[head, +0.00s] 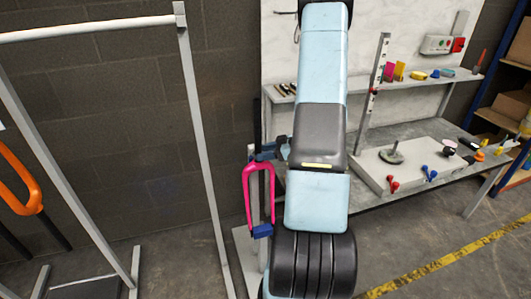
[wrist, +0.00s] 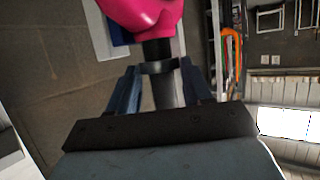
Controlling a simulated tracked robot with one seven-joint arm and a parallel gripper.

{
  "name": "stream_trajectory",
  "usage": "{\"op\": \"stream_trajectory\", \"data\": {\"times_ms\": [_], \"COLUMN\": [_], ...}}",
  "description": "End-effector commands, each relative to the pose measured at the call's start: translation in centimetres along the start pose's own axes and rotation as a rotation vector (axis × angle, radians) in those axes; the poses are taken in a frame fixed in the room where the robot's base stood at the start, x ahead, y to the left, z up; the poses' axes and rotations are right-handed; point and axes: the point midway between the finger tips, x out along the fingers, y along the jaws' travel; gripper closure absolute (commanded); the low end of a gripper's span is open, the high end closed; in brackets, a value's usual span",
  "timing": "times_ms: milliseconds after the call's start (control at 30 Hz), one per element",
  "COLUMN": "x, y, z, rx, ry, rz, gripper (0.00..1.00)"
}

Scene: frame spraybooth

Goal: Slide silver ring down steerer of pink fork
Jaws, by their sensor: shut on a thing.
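The pink fork (head: 259,188) stands upright left of my arm, crown up and legs down, with a blue clamp (head: 262,231) at its lower end. In the wrist view its pink crown (wrist: 142,14) fills the top. The steerer (wrist: 166,92) runs from the crown between my fingers. My gripper (wrist: 160,68) has its two dark blue fingers on either side of the steerer, shut on the ring (wrist: 159,66), which looks dark here and sits around the steerer. A short dark length of steerer shows between ring and crown. In the head view the ring is too small to tell.
Right of my arm is a workbench (head: 375,205) with small coloured parts and an upright post (head: 371,100). A white frame (head: 203,150) stands left, with an orange fork (head: 20,180) beyond its post. A yellow floor line (head: 430,268) crosses open floor at lower right.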

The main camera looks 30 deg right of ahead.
Motion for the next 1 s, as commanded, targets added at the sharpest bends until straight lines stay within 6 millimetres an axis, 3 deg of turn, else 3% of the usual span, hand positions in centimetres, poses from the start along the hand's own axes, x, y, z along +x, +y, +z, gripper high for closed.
{"op": "stream_trajectory", "data": {"times_ms": [733, 767, 1000], "x": [0.16, 0.16, 0.16], "y": [0.01, 0.01, 0.0], "z": [0.38, 0.38, 0.38], "rx": [0.0, 0.0, 0.0], "ry": [0.0, 0.0, 0.0], "rz": [0.0, 0.0, 0.0], "gripper": [0.84, 0.5, 0.27]}}
